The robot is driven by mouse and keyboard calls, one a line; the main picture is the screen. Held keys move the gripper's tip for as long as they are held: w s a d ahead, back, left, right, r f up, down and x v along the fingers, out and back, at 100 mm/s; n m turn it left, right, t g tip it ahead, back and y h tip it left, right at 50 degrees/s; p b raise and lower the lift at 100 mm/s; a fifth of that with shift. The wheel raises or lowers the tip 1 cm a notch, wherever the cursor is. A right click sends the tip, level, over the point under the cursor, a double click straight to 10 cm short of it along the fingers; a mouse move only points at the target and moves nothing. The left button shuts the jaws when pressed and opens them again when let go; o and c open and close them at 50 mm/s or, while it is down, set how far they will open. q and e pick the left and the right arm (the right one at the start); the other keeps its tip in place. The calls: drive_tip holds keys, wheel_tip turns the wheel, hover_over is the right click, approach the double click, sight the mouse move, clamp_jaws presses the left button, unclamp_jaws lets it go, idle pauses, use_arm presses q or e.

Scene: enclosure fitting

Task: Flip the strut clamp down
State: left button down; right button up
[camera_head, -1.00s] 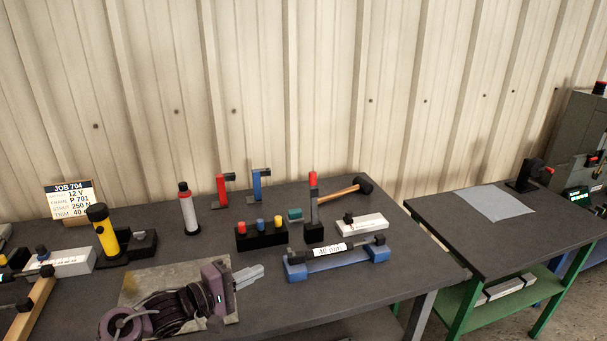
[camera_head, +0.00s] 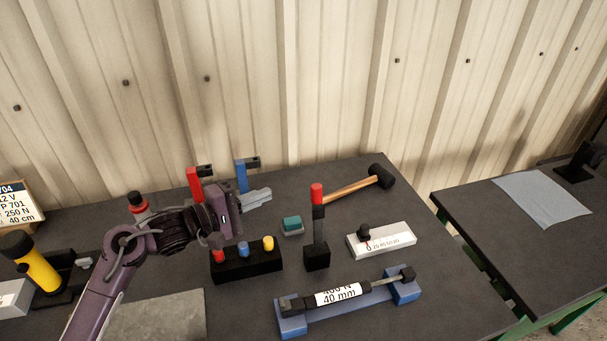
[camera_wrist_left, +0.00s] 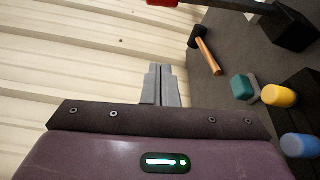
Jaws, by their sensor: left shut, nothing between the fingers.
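An upright black lever with a red tip (camera_head: 317,220) stands on a small black base in the middle of the table. It looks like a clamp standing up, but I cannot tell for sure that it is the strut clamp. A dark strut with a white label (camera_head: 338,296) lies in a blue cradle (camera_head: 405,292) in front of it. My left gripper (camera_head: 262,197) is shut and empty, to the left of the red-tipped lever and apart from it. Its closed fingers (camera_wrist_left: 161,85) also show in the left wrist view. My right gripper is not in view.
A black block with coloured knobs (camera_head: 248,265) sits below my left gripper. A teal-topped block (camera_head: 292,225), a mallet (camera_head: 355,187), a white box (camera_head: 381,240) and red (camera_head: 194,184) and blue (camera_head: 241,176) brackets stand around. A second table (camera_head: 490,215) is at right.

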sight(317, 220)
use_arm(q)
drive_tip(key=w+d+p, duration=0.1)
drive_tip(key=d+p, duration=0.3)
drive_tip(key=d, duration=0.5)
drive_tip(key=shift+w+d+r+p, duration=0.15)
drive_tip(key=shift+w+r+p, duration=0.05)
drive_tip(key=shift+w+p, duration=0.2)
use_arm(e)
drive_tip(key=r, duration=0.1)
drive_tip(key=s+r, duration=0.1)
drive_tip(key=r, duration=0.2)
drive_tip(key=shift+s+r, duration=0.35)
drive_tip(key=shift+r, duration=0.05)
